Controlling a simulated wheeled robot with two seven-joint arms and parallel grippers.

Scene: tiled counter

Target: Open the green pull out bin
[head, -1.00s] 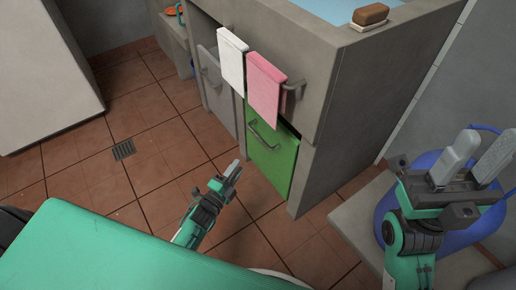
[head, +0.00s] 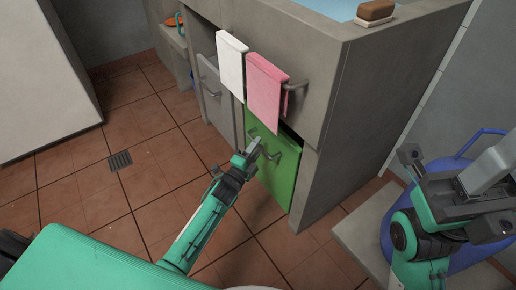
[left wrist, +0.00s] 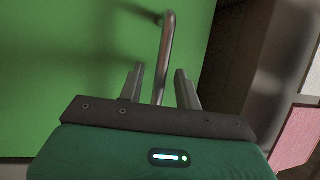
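The green pull-out bin (head: 278,182) sits in the lower right opening of the counter, with a dark gap above its front. Its metal bar handle (left wrist: 166,50) shows in the left wrist view, running between the fingers of my left gripper (left wrist: 160,88). The fingers stand apart, one on each side of the bar, with visible space around it. In the head view my left gripper (head: 254,150) is at the bin's front and partly covers the handle. My right gripper (head: 493,165) is raised at the right edge, empty, its fingers apart and partly cut off.
A white towel (head: 231,65) and a pink towel (head: 266,85) hang on a rail above the bin. A grey front with a handle (head: 214,95) is left of it. A blue rounded object (head: 392,225) stands at the right. The tiled floor (head: 150,165) before the bin is clear.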

